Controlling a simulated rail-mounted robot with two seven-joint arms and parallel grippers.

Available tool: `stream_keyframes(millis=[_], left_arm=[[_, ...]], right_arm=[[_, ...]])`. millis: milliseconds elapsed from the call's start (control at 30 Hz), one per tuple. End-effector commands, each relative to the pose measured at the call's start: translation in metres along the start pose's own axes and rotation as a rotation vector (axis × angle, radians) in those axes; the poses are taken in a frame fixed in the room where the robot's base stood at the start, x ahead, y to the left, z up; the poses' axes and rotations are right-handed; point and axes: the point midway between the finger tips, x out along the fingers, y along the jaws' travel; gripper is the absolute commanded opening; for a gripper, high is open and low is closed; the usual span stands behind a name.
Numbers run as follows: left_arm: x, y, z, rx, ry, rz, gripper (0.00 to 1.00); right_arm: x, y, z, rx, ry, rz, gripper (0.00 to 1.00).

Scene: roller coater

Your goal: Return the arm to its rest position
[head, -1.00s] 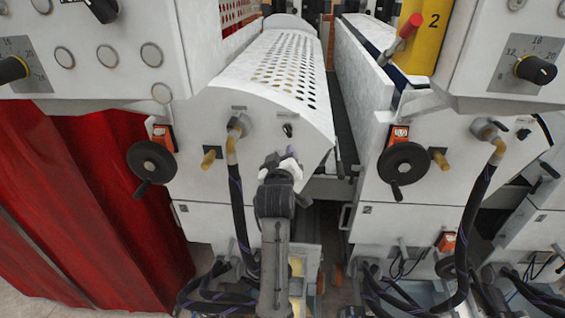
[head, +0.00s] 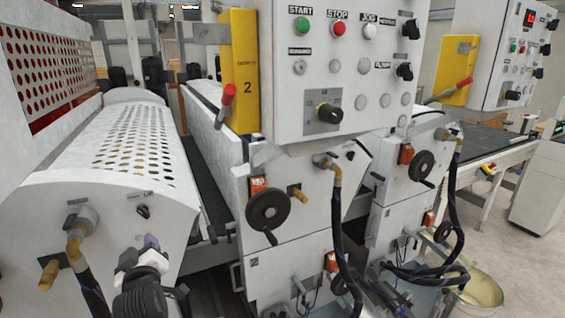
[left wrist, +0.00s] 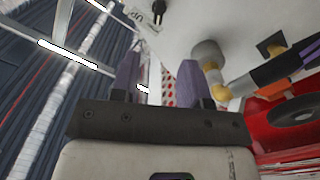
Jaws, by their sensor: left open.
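My left gripper (head: 150,243) is low in the left part of the head view, with purple fingertips in front of the left machine's white end panel. Its arm reaches in from the bottom edge. In the left wrist view, the two purple fingers of the left gripper (left wrist: 157,82) stand apart with nothing between them. The gap from the fingertips to the panel is hard to judge. My right gripper is not in view.
The left coater unit (head: 110,185) has a perforated cover, a hose fitting (head: 80,220) and a black switch (head: 143,211). To the right are a black handwheel (head: 268,209), a control panel (head: 345,65) and a yellow box (head: 240,75). Open floor (head: 510,265) lies at the far right.

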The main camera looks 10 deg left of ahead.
Motion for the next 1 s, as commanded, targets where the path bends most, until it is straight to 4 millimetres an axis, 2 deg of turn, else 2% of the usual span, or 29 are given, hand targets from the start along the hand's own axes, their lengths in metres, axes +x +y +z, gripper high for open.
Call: stream_keyframes(millis=[133, 267, 433, 500, 667, 767, 867, 1000], left_arm=[[-0.002, -0.005, 0.022, 0.082, -0.143, -0.022, 0.41], [-0.018, -0.001, 0.027, 0.113, -0.271, 0.013, 0.41], [-0.055, 0.029, 0.011, 0.174, -0.356, 0.153, 0.41], [-0.076, 0.034, 0.012, 0.230, -0.390, 0.216, 0.41], [-0.121, 0.025, 0.045, 0.368, -0.489, 0.309, 0.41], [-0.146, 0.012, 0.070, 0.440, -0.551, 0.343, 0.41], [-0.174, -0.006, 0.098, 0.512, -0.620, 0.373, 0.41], [-0.221, -0.042, 0.145, 0.622, -0.734, 0.410, 0.41]], right_arm=[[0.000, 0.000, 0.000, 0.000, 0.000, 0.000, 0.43], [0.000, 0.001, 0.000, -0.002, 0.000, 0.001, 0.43], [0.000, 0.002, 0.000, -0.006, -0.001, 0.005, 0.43], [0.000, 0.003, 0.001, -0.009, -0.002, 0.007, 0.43], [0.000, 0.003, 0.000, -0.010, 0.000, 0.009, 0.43], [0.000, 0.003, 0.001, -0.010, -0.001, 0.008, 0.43], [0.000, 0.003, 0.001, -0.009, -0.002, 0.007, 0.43], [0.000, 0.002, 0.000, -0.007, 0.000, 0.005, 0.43]])
